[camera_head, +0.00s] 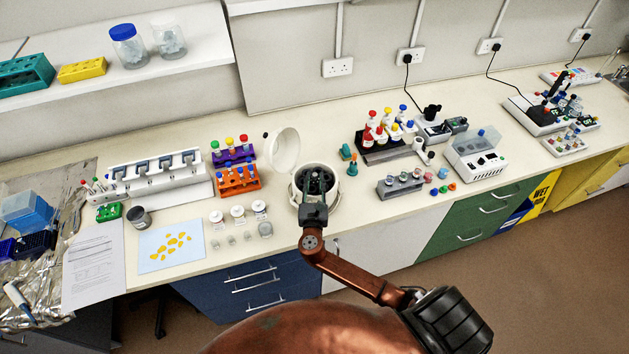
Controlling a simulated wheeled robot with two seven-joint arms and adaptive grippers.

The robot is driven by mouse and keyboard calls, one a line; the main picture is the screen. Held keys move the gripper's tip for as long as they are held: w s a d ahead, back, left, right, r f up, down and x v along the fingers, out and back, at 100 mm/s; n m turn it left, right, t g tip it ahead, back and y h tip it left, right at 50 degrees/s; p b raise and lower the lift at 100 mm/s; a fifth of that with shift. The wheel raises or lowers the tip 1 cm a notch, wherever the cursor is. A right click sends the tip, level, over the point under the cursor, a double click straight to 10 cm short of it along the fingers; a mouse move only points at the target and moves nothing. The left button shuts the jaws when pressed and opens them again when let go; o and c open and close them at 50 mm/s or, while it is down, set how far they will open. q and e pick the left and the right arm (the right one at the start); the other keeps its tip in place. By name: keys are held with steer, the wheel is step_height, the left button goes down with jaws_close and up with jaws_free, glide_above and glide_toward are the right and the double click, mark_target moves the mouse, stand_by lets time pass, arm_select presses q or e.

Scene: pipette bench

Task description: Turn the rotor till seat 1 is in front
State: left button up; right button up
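The white centrifuge (297,196) stands near the front edge of the bench, in the middle of the view. Its round lid (283,147) is open and tilted up at the back left. The dark rotor (328,177) shows inside the bowl, partly covered by my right gripper. I cannot read any seat number, so I cannot tell which seat is in front. My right gripper (316,180) reaches over the bowl from the front, with its fingers at the rotor's middle. Whether the fingers are open or shut is too small to tell. My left gripper is not in view.
An orange tube rack (238,183) and small white-capped jars (238,213) stand left of the centrifuge. Bare bench lies directly right of the bowl.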

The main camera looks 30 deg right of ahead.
jaws_close()
steer(key=shift+d+n+y, duration=0.1)
steer(key=shift+n+y, duration=0.2)
